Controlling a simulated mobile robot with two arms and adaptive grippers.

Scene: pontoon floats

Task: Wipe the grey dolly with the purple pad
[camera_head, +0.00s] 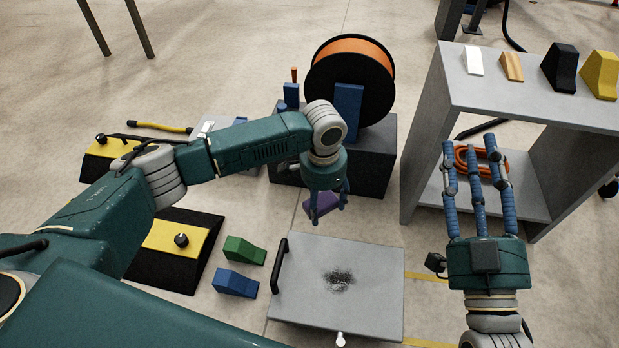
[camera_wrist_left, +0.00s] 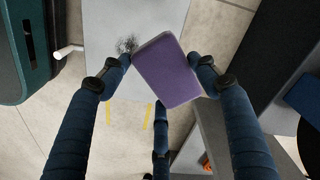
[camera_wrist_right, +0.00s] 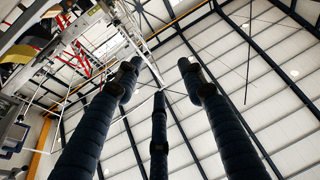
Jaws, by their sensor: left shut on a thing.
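The grey dolly (camera_head: 375,270) lies low on the floor at the front middle of the head view, with a dark handle on its left side. A dark smudge (camera_head: 338,280) marks its top. My left gripper (camera_head: 325,208) is shut on the purple pad (camera_head: 320,203), above the dolly's far edge. In the left wrist view the pad (camera_wrist_left: 167,72) sits between the fingers, with the dolly (camera_wrist_left: 110,20) and smudge beyond it. My right gripper (camera_head: 478,160) points up, fingers spread and empty, right of the dolly.
A grey shelf unit (camera_head: 520,105) stands at the right, with several wedges on top and an orange coil inside. A cable reel (camera_head: 350,70) sits on a dark box behind the pad. Green (camera_head: 244,250) and blue (camera_head: 236,282) blocks lie left of the dolly.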

